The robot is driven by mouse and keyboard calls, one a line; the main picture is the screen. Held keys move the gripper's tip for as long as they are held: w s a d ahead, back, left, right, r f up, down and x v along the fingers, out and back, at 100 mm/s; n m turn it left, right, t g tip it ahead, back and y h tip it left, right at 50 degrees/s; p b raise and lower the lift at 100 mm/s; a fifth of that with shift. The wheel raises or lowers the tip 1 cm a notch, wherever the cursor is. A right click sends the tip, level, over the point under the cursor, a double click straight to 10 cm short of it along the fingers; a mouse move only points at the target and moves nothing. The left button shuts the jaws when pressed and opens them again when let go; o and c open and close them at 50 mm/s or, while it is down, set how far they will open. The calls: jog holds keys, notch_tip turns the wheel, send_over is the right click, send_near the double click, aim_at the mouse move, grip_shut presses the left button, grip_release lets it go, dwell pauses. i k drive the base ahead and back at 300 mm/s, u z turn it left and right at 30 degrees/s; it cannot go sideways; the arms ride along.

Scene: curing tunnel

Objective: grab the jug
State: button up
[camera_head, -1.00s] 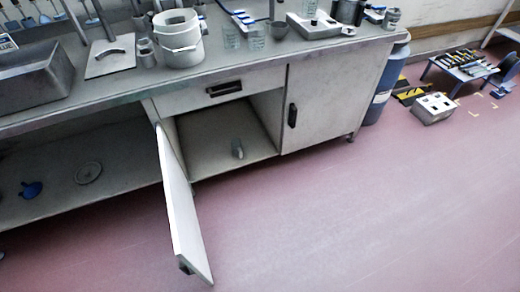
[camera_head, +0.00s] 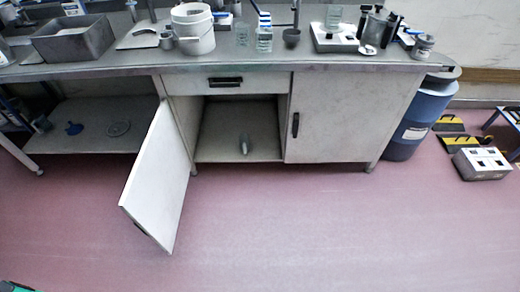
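No vessel is plain to me as the jug. A small pale grey object (camera_head: 244,146) sits on the floor of the open cabinet (camera_head: 215,150), too small to identify. On the bench top (camera_head: 130,68) stand a white bucket-like container (camera_head: 195,40), a small grey metal cup (camera_head: 167,40), clear glass beakers (camera_head: 264,39) and a dark cup (camera_head: 291,38). My gripper is not visible. A dark and green shape at the bottom left edge is cut off and I cannot tell what it is.
The cabinet door (camera_head: 158,178) hangs open into the room. The other door (camera_head: 335,125) is shut. A blue drum (camera_head: 417,120) stands right of the bench, with a grey box (camera_head: 482,163) further right. The pink floor in front is clear.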

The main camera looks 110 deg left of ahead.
aim_at(244, 139)
jog(key=i, duration=1.85)
jog(key=u, duration=4.1)
jog(key=i, duration=1)
jog(key=u, duration=0.05)
